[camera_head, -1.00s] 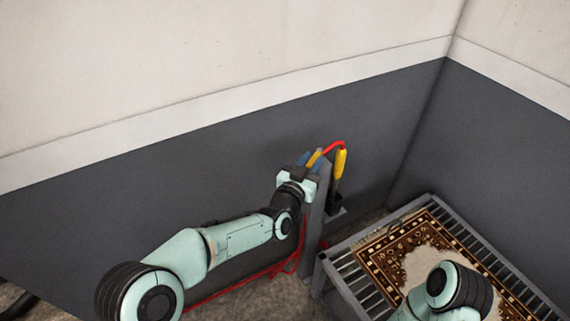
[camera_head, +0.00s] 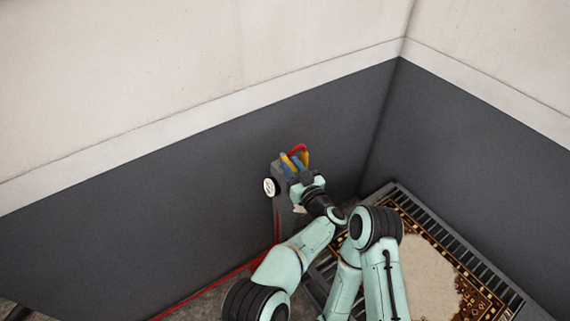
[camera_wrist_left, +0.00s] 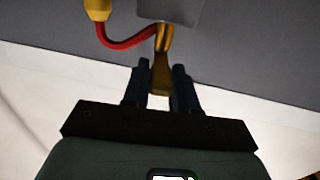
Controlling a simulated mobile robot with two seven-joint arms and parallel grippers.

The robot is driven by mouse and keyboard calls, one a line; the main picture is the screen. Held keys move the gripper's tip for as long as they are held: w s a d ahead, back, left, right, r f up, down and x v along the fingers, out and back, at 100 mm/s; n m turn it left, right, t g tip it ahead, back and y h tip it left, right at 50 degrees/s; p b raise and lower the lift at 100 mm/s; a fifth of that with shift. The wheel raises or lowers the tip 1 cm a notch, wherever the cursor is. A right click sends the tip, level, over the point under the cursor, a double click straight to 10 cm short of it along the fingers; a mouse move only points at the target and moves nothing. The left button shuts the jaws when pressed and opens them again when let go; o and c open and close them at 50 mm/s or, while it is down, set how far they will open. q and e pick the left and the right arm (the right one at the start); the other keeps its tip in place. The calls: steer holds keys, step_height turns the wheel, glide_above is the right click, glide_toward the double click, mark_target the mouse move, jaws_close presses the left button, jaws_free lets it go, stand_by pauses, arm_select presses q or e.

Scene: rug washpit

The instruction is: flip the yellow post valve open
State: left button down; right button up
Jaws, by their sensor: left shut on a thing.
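The yellow post valve's lever (camera_wrist_left: 161,76) sits between the two dark fingers of my left gripper (camera_wrist_left: 161,88) in the left wrist view. My left gripper (camera_head: 289,163) is shut on this lever near the top of the grey post (camera_head: 279,205) in the head view. The post's grey top (camera_wrist_left: 172,10) also shows at the upper edge of the wrist view. My right gripper is not in view; only part of my right arm shows.
A yellow-handled wand (camera_head: 305,158) with a red hose (camera_head: 298,148) hangs close beside my left gripper. A round white gauge (camera_head: 269,187) is on the post's left side. A patterned rug (camera_head: 432,262) lies on a slatted rack (camera_head: 425,206) at right. Walls stand close behind.

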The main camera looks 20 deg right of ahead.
arm_select(q)
steer(key=shift+d+r+n+y, duration=0.15)
steer(key=shift+d+n+y, duration=0.25)
steer(key=shift+n+y, duration=0.5)
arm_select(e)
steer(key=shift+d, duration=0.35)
arm_select(q)
steer(key=shift+w+y, duration=0.1)
steer(key=shift+y, duration=0.2)
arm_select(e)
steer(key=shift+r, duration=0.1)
arm_select(q)
steer(key=c, duration=1)
jaws_free()
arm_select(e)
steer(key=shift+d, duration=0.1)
arm_select(q)
steer(key=shift+o, duration=0.2)
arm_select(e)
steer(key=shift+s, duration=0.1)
